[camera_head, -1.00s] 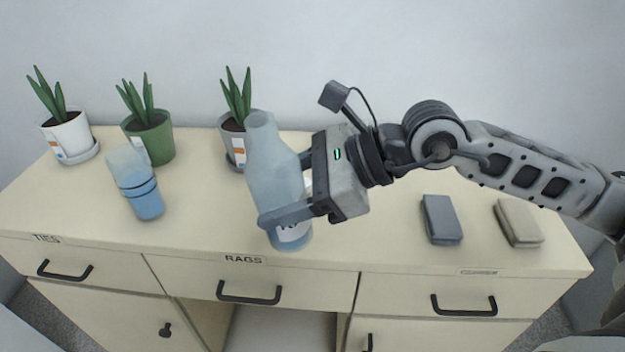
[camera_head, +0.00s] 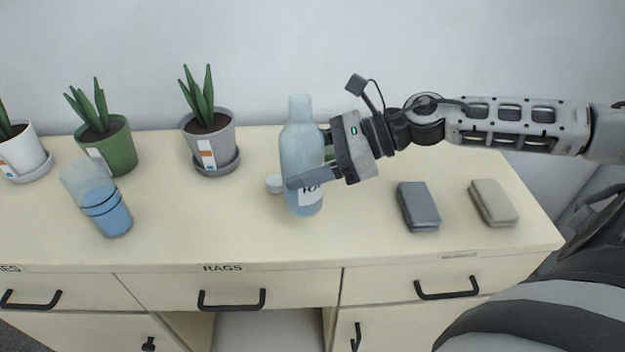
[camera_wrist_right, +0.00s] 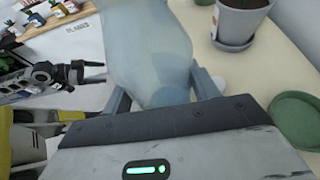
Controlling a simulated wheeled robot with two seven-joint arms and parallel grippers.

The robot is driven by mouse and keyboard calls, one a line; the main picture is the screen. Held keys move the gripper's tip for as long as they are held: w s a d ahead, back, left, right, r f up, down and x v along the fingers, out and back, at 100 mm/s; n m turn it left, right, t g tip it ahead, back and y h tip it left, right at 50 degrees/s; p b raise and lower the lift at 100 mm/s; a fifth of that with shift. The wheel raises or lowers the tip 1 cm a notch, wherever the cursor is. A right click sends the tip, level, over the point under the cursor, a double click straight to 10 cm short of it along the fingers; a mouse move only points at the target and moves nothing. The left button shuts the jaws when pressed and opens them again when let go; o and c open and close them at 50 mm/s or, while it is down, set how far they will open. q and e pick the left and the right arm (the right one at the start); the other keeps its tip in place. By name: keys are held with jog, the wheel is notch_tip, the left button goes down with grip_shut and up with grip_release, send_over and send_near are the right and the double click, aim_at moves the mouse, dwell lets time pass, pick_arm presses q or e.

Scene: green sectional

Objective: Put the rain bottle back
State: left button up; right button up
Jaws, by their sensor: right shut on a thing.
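The rain bottle (camera_head: 301,150) is a pale blue, translucent bottle with a white label low on its front. It stands upright in the head view, over the middle of the cabinet top; I cannot tell whether its base touches. My right gripper (camera_head: 318,165) is shut on it from the right side, one finger across its front. In the right wrist view the bottle (camera_wrist_right: 150,50) fills the space between the two fingers (camera_wrist_right: 160,95). The bottle's lower part is hidden there by the gripper body.
Potted plants in white (camera_head: 22,150), green (camera_head: 110,148) and grey (camera_head: 209,140) pots stand along the back left. A blue measuring cup (camera_head: 108,212) stands at left. Dark (camera_head: 418,206) and beige (camera_head: 493,203) blocks lie at right.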

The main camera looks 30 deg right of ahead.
jog(key=shift+w+d+f, duration=0.2)
jog(key=shift+d+f, duration=0.25)
jog(key=shift+f, duration=0.1)
jog(key=shift+w+d+f, duration=0.15)
jog(key=shift+d+f, duration=0.25)
jog(key=shift+f, duration=0.15)
notch_tip(320, 180, down, 3)
jog(key=shift+d+p, duration=0.15)
jog(key=shift+p, duration=0.15)
pick_arm(q)
jog(key=shift+f, duration=0.15)
pick_arm(e)
jog(key=shift+f, duration=0.2)
jog(key=o, duration=1.1)
jog(key=shift+f, duration=0.1)
pick_arm(q)
jog(key=shift+r, duration=0.2)
